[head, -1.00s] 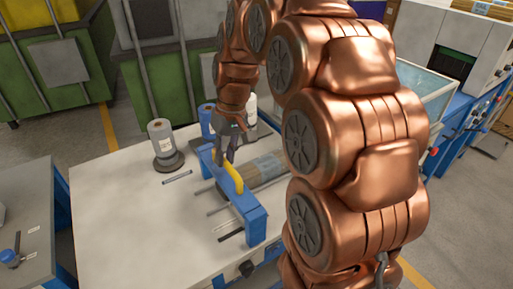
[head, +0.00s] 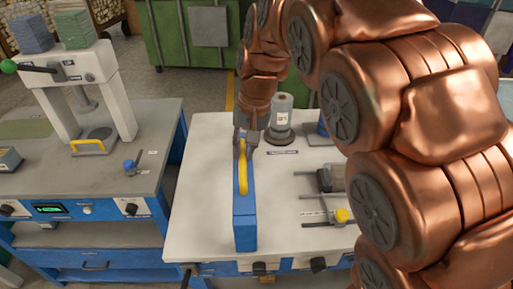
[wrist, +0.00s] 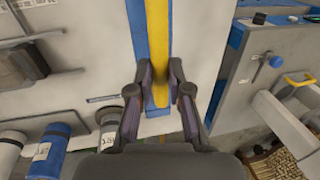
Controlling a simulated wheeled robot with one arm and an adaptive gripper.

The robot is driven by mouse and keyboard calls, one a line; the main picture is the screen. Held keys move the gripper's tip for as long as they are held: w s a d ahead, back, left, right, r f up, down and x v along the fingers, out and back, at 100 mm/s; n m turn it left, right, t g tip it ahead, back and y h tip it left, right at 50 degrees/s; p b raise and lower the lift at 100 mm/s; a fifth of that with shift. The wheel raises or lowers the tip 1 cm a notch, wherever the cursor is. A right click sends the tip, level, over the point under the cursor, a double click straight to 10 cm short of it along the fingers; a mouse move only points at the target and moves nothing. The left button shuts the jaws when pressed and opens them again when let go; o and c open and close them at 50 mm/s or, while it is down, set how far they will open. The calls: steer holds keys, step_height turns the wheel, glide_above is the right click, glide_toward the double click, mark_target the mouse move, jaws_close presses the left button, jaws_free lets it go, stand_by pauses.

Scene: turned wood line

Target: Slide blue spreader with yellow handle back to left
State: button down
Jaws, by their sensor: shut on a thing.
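The blue spreader (head: 245,226) is a long upright bar at the left part of the white table (head: 205,190) in the head view. Its yellow handle (head: 243,174) runs along its top. My gripper (head: 247,143) is shut on the handle near the spreader's far end. In the wrist view the gripper fingers (wrist: 160,77) stand on both sides of the yellow handle (wrist: 158,35), with the blue spreader body (wrist: 136,32) beneath. Whether the spreader touches the tabletop is hard to tell.
A grey spool on a dark base (head: 281,120) stands behind. Rods with a yellow knob (head: 342,215) and a dark-ended roll (head: 326,179) lie to the right, partly hidden by my arm. A grey bench (head: 90,180) with a press stands left. White table between spreader and rods is clear.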

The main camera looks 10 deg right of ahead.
steer(key=shift+a+r, duration=0.1)
steer(key=shift+a, duration=0.1)
steer(key=c, duration=1.2)
jaws_free()
steer(key=shift+a, duration=0.1)
steer(key=shift+c, duration=0.2)
steer(key=shift+o, duration=0.7)
step_height(320, 180, up, 12)
steer(key=d, duration=0.2)
steer(key=shift+d+f, duration=0.2)
steer(key=shift+d, duration=0.05)
steer(key=shift+s, duration=0.15)
steer(key=s+d+f+p, duration=0.1)
steer(key=s+d+f, duration=0.2)
steer(key=s, duration=0.6)
steer(key=s+d+f+g+h, duration=0.1)
steer(key=s+d+f, duration=0.3)
steer(key=s+f, duration=0.4)
steer(key=s+d+f+n+g+h+p, duration=0.1)
steer(key=s+d+f, duration=0.3)
steer(key=s, duration=0.5)
step_height(320, 180, down, 2)
steer(key=shift+s+f+p, duration=0.1)
steer(key=shift+s+p, duration=0.2)
steer(key=shift+s, duration=0.05)
